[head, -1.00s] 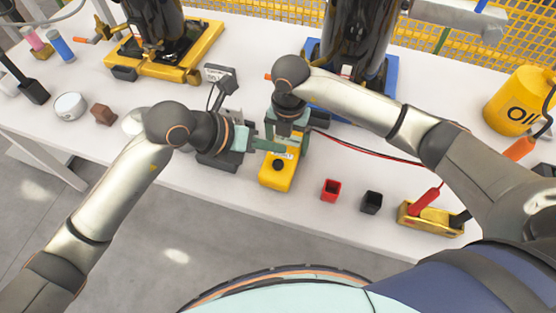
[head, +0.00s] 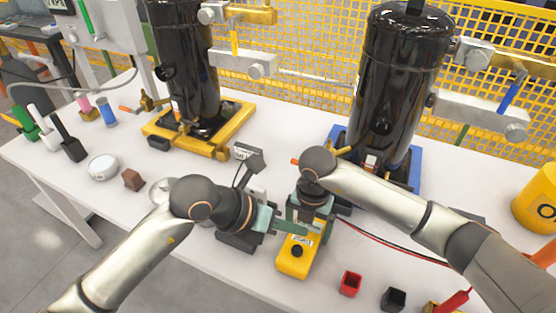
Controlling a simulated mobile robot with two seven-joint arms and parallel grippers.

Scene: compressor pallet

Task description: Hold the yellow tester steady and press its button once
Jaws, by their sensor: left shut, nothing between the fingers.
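The yellow tester (head: 293,266) lies on the white table near its front edge, with a dark round button (head: 297,251) and a small pale label on its top face. My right gripper (head: 309,222) is over the tester's far end, with its greenish fingers on either side of the body. My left gripper (head: 297,229) reaches in from the left with its fingers shut and empty. Its tips are over the far part of the tester, just beyond the label and button. Whether they touch the tester cannot be told. The tester's far end is partly hidden by both grippers.
A grey device with a small screen (head: 248,157) is behind my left gripper. Black tanks stand on a yellow base (head: 213,148) and a blue base (head: 415,172). A red cable runs right.

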